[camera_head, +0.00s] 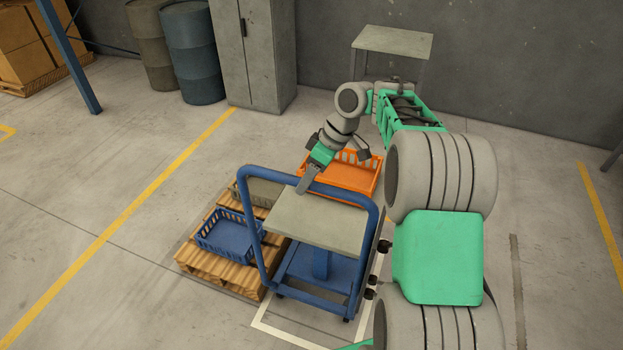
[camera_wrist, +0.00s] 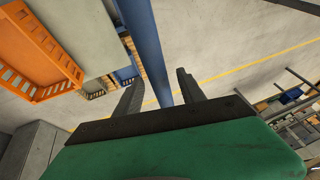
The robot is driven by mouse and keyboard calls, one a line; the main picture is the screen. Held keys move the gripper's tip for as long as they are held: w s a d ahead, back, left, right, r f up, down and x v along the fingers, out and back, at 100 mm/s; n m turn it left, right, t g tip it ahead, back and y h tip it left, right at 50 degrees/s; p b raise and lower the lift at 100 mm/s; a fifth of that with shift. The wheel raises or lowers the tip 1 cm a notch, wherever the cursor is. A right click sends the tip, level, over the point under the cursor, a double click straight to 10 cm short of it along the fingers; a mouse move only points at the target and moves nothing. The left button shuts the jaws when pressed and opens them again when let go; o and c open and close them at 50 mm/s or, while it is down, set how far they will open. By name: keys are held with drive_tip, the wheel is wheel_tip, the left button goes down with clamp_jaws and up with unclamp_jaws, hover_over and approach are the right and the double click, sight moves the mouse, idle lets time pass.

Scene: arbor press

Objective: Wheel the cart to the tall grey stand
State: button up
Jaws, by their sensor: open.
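The cart has a blue tube frame with a U-shaped push handle (camera_head: 338,193), a blue lower deck (camera_head: 310,272) and a grey top (camera_head: 318,222). The tall grey stand (camera_head: 392,40) is against the back wall, partly hidden by my arm.
A wooden pallet (camera_head: 222,268) with a blue crate (camera_head: 228,236) and an olive crate (camera_head: 262,192) is close left of the cart. A grey cabinet (camera_head: 252,50) and drums (camera_head: 192,50) line the wall. White floor lines (camera_head: 290,335) border the cart.

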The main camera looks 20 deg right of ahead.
clamp_jaws()
idle(0.4)
idle(0.8)
drive_tip(key=shift+d, duration=0.15)
